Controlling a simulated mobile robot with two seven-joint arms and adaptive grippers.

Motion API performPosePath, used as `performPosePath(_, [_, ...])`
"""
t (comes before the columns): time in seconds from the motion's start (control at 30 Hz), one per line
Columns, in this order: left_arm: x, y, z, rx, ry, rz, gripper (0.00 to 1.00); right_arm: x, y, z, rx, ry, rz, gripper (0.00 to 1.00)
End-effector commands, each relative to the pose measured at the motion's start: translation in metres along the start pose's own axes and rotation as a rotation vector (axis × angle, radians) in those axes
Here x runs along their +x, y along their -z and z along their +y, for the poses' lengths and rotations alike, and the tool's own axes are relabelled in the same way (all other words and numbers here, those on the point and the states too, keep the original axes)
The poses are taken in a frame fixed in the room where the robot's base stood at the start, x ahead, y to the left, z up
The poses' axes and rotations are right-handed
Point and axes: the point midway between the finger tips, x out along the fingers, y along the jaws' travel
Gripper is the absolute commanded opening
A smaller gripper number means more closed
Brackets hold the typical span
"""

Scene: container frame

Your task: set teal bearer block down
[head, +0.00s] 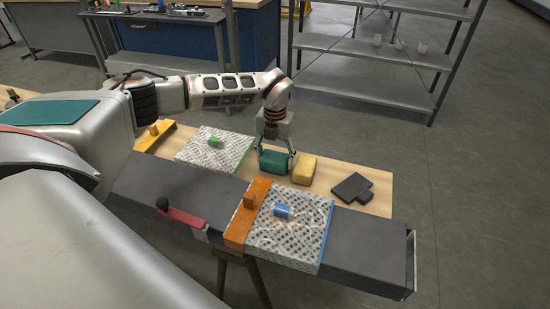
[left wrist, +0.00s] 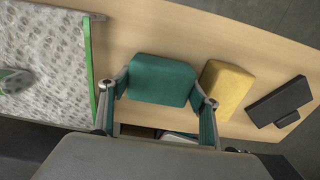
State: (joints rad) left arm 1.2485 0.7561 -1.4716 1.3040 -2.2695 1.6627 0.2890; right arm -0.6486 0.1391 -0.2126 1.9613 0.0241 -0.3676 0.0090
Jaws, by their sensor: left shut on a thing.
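The teal bearer block (head: 272,161) is between the fingers of my left gripper (head: 275,155), at the wooden table, just left of a yellow block (head: 304,170). In the left wrist view the teal block (left wrist: 161,80) fills the gap between the two fingertips (left wrist: 162,93), which press on its sides. I cannot tell whether its underside touches the table. The yellow block (left wrist: 228,88) is close beside the right finger. My right gripper is not in view.
Left of the teal block lies a patterned panel with a green edge (head: 205,152). A dark two-part piece (head: 352,188) lies to the right. In front, a dark beam (head: 370,245) carries an orange bar (head: 240,225) and a blue-edged panel (head: 300,245). Shelving (head: 370,55) stands behind.

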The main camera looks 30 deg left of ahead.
Motion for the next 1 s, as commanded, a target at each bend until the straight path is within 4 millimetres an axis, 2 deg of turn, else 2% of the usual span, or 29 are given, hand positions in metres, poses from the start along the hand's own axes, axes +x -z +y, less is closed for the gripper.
performPosePath(0.37, [0.003, 0.0, 0.0, 0.0, 0.0, -0.001, 0.47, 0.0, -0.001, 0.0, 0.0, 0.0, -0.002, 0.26])
performPosePath(0.4, [0.003, -0.001, 0.0, 0.0, 0.0, -0.001, 0.69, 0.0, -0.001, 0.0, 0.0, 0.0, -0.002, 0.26])
performPosePath(0.7, [0.001, -0.001, 0.0, 0.0, 0.001, -0.002, 0.69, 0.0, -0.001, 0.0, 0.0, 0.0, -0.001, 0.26])
performPosePath(0.87, [-0.015, -0.002, -0.001, 0.001, 0.001, -0.005, 0.69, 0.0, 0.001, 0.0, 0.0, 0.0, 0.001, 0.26])
performPosePath(1.0, [-0.041, -0.002, -0.001, 0.002, 0.001, -0.006, 0.69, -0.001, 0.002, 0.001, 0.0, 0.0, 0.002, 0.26])
